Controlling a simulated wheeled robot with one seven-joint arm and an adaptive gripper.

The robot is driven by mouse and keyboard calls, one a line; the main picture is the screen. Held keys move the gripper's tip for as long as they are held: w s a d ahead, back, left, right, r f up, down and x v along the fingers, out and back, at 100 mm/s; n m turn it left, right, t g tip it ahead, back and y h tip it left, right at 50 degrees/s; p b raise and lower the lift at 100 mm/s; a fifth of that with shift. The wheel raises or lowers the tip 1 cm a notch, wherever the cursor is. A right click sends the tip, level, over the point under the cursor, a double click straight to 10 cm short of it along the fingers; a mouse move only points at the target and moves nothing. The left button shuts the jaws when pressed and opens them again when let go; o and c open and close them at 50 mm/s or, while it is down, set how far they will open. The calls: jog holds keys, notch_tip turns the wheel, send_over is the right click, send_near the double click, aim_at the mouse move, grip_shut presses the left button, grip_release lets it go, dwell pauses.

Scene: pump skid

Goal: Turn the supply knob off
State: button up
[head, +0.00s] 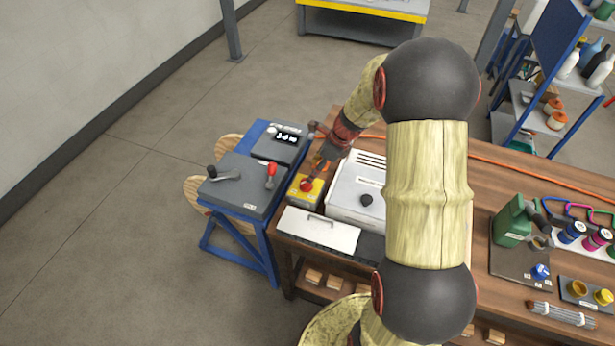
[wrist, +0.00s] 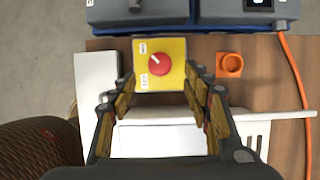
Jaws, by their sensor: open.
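The supply knob (wrist: 159,64) is a round red knob with a pale pointer mark aimed to the upper left. It sits on a yellow box (wrist: 175,84) with two small white labels on its left side, too small to read surely. In the head view the red knob (head: 306,186) is on the yellow box (head: 300,199) at the bench's left end. My gripper (wrist: 160,88) is open and empty, its fingers spread either side of the box's near part in the wrist view. In the head view my gripper (head: 320,165) is close to the knob, partly hidden; I cannot tell the height gap.
A white unit with a black knob (head: 366,200) stands right of the yellow box, and a white panel with a handle (head: 318,230) lies in front. A blue-framed stand (head: 240,187) with levers is at left. An orange socket (wrist: 229,64) and an orange cable (wrist: 294,75) lie right.

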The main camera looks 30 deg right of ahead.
aim_at(306, 184)
jog(key=b+x, duration=0.2)
jog(key=x, duration=0.5)
jog(key=shift+f, duration=0.35)
jog(key=c, duration=0.4)
jog(key=c, duration=0.7)
jog(key=shift+c, duration=0.3)
